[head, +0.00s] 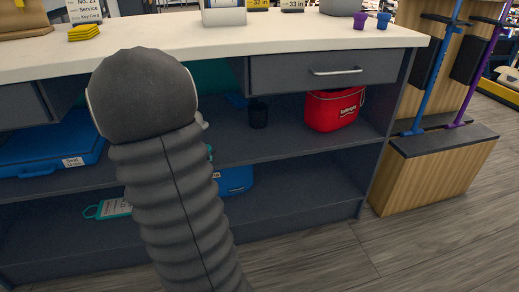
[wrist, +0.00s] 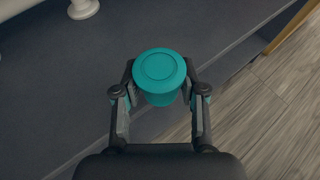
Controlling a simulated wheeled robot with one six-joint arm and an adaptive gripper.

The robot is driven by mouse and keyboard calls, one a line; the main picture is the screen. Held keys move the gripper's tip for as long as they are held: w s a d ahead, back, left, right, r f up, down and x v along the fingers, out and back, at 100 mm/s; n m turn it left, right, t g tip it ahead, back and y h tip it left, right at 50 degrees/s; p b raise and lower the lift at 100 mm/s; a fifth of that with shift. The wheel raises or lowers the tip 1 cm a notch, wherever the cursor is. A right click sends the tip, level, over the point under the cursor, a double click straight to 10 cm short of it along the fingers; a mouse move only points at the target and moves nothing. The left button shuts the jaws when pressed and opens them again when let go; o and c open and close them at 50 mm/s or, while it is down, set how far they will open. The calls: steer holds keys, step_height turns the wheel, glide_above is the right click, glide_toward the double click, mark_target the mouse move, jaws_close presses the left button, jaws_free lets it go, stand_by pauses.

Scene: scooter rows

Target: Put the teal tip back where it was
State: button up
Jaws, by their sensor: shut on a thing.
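The teal tip (wrist: 160,68) is a round, cup-like piece with a wider flat top, seen in the wrist view. My gripper (wrist: 159,88) is shut on it, one finger on each side. A dark grey surface lies behind and below it in that view. In the head view my arm hides most of the gripper, and only small teal bits show beside the arm in front of the shelves. A purple tip (head: 360,20) and a blue tip (head: 384,20) of similar shape stand on the white counter (head: 290,40) at its right end.
Under the counter are a closed drawer (head: 325,70) and shelves with a red bucket (head: 334,109), a dark cup (head: 258,114) and blue cases (head: 45,150). A wooden stand (head: 435,175) with blue and purple poles is at right. The floor (head: 420,250) in front is clear.

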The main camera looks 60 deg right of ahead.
steer(key=s+d+m+g, duration=0.2)
steer(key=s+m+g, duration=0.15)
steer(key=s, duration=0.35)
steer(key=p, duration=0.1)
glide_above(260, 147)
steer(key=shift+w+a, duration=0.1)
steer(key=shift+a, duration=0.1)
steer(key=shift+d+f+n, duration=0.15)
steer(key=shift+d+f, duration=0.05)
steer(key=shift+f, duration=0.75)
steer(key=shift+d+f+n, duration=0.1)
steer(key=shift+d+f, duration=0.05)
steer(key=shift+f, duration=0.75)
steer(key=shift+f+b, duration=0.15)
steer(key=shift+b, duration=0.15)
steer(key=o, duration=1.1)
